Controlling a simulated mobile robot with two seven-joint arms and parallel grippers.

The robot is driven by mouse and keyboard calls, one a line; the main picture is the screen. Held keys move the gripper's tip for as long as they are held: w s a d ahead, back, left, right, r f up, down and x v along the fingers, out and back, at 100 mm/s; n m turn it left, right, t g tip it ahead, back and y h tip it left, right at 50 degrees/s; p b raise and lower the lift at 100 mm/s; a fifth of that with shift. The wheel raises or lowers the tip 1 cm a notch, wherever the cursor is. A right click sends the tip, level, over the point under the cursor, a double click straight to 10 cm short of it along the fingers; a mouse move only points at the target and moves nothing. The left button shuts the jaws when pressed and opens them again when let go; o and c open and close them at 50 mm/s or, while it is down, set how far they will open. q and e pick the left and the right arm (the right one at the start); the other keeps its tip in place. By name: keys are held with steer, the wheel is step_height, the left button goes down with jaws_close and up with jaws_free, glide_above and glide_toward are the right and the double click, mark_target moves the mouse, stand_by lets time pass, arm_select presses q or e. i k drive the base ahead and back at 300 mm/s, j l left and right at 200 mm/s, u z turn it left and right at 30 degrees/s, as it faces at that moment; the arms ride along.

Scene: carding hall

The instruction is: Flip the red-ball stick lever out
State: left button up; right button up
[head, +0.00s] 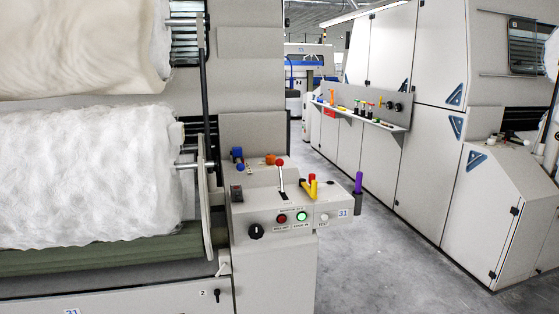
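The red-ball stick lever (281,177) stands on the sloped top of a grey control console (265,260) near the middle of the head view. Its red ball is at the top of a thin pale stick, which looks nearly upright with a slight lean. The stick comes out of a dark slot in the panel. Neither of my grippers shows in this view.
A red-and-yellow lever (310,188) stands close on the right. Blue (237,156) and orange (270,159) knobs sit behind, and a purple handle (358,183) stands at the right end. White fibre rolls (90,175) fill the left. The aisle floor (375,265) is clear.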

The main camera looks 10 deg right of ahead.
mark_target(280, 162)
steer(key=l+u, duration=0.1)
steer(key=u, duration=0.2)
steer(key=l+u, duration=0.7)
steer(key=l, duration=1)
steer(key=k+l+u, duration=0.1)
steer(key=l, duration=0.5)
steer(key=l+u, duration=0.1)
steer(key=l, duration=0.55)
steer(key=k+l, duration=0.15)
steer(key=l, duration=0.5)
